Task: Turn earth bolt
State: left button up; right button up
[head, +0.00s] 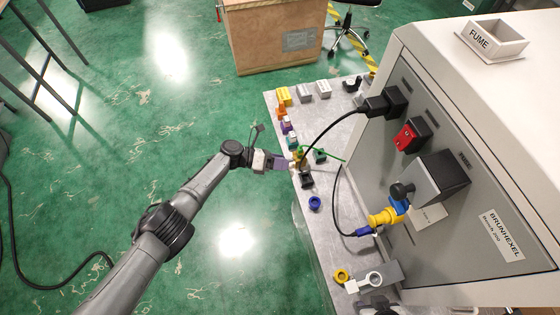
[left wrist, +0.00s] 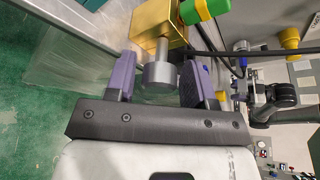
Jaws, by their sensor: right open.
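The earth bolt (left wrist: 160,73) is a grey round head on a shaft that comes out of a brass block (left wrist: 158,24). In the left wrist view it sits between the two purple fingers of my left gripper (left wrist: 158,78). The left finger stands slightly apart from it; contact on the right finger is unclear. A green and yellow cable end (left wrist: 203,8) joins the block. In the head view my left gripper (head: 286,164) is at the left edge of the bench, by the green cable (head: 328,152), and largely hides the bolt.
The grey machine (head: 470,140) stands on the right with a red switch (head: 406,138), a black plug (head: 385,103) and a yellow connector (head: 386,217). Coloured blocks line the bench (head: 330,190). A blue ring (head: 315,202) lies near its front.

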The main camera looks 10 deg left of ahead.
pick_arm(q)
jog(key=c, duration=0.7)
pick_arm(e)
jog(key=shift+a+r, duration=0.1)
pick_arm(q)
jog(key=shift+r, duration=0.1)
pick_arm(e)
jog(key=shift+r, duration=0.1)
pick_arm(q)
jog(key=shift+m+p, duration=0.4)
pick_arm(e)
jog(key=shift+r, duration=0.2)
pick_arm(q)
jog(key=shift+s+m+t+y+p, duration=0.1)
jog(key=shift+m+t+y+p, duration=0.3)
jog(key=shift+m+t+p, duration=0.25)
pick_arm(e)
jog(key=shift+r, duration=0.65)
pick_arm(q)
jog(key=shift+m+t+y+p, duration=0.4)
jog(key=shift+m+t+p, duration=0.25)
jog(key=shift+m, duration=0.6)
pick_arm(e)
jog(key=shift+r, duration=0.7)
